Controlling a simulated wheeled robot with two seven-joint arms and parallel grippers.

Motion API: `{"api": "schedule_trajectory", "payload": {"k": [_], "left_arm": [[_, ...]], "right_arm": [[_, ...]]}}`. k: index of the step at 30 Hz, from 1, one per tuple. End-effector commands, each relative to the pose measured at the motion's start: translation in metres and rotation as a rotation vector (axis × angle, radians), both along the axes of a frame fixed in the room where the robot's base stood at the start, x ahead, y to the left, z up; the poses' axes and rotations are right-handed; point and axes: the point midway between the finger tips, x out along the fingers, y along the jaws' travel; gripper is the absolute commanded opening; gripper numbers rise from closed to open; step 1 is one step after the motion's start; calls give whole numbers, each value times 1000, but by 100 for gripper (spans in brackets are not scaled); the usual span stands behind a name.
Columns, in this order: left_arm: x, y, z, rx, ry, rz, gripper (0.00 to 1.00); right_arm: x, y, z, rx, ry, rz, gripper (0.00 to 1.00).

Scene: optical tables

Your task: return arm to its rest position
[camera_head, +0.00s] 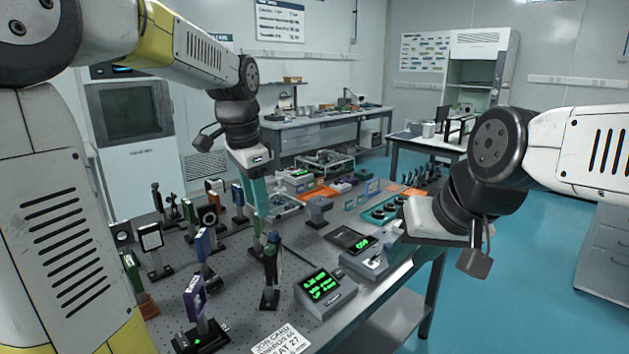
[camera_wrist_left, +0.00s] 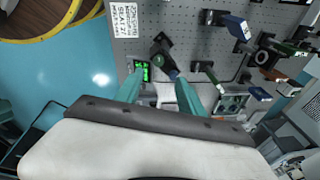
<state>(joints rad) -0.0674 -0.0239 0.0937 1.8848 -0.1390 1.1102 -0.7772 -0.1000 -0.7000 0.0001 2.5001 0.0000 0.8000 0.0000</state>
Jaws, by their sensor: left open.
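My left arm (camera_head: 200,55) reaches in from the left over the optical table (camera_head: 235,325). Its gripper (camera_head: 259,225) points down among the mounted optics, teal fingers seen nearly edge-on. In the left wrist view the gripper (camera_wrist_left: 158,84) has its two teal fingers apart, with nothing held between them. A dark post-mounted optic (camera_head: 271,270) stands close to the fingertips in the head view; whether they touch cannot be told. My right arm (camera_head: 590,150) comes in from the right. Its gripper (camera_head: 400,250) is over the table's right edge, its fingers mostly hidden by its own body.
Several mounted optics, including a purple one (camera_head: 195,297), crowd the table's left side. A device with a green display (camera_head: 325,288) stands at the front, near a label card (camera_head: 281,343). A teal tray (camera_head: 383,209) lies further back. Blue floor (camera_head: 530,290) is clear on the right.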

Motion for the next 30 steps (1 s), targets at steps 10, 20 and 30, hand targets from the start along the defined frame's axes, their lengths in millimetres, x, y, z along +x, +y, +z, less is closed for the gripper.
{"api": "schedule_trajectory", "payload": {"k": [10,20,30], "left_arm": [[-124,10,0,-287,-173,599,46],[-166,9,-19,-457,-211,849,46],[-167,9,-20,-459,-210,853,46]], "right_arm": [[0,0,0,0,0,0,29],[0,0,0,0,0,0,29],[0,0,0,0,0,0,29]]}}
